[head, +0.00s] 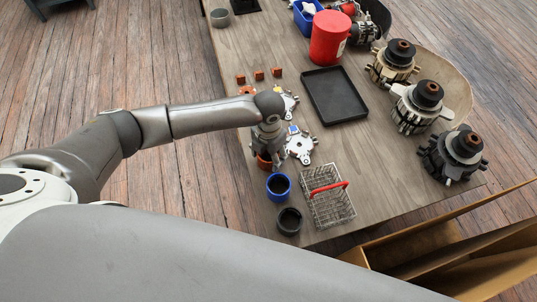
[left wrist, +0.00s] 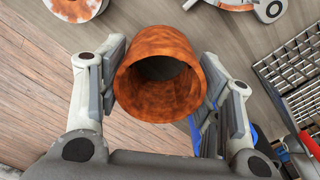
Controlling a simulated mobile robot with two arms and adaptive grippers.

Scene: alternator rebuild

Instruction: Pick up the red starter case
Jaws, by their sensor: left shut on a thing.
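A rusty red-orange hollow cylinder, the starter case (head: 264,161), is at the left edge of the wooden table, under my left gripper (head: 265,150). In the left wrist view the case (left wrist: 160,105) sits between the two finger pads, its round open end facing the camera. My left gripper (left wrist: 172,90) is shut on its sides. I cannot tell whether the case still touches the table. My right gripper is not in view.
A blue cup (head: 279,185), a black cup (head: 290,221) and a wire basket (head: 338,207) with a red handle stand close by. Metal brackets (head: 300,146) lie beside the gripper. A black tray (head: 335,117) is behind. Alternators (head: 454,152) line the right side.

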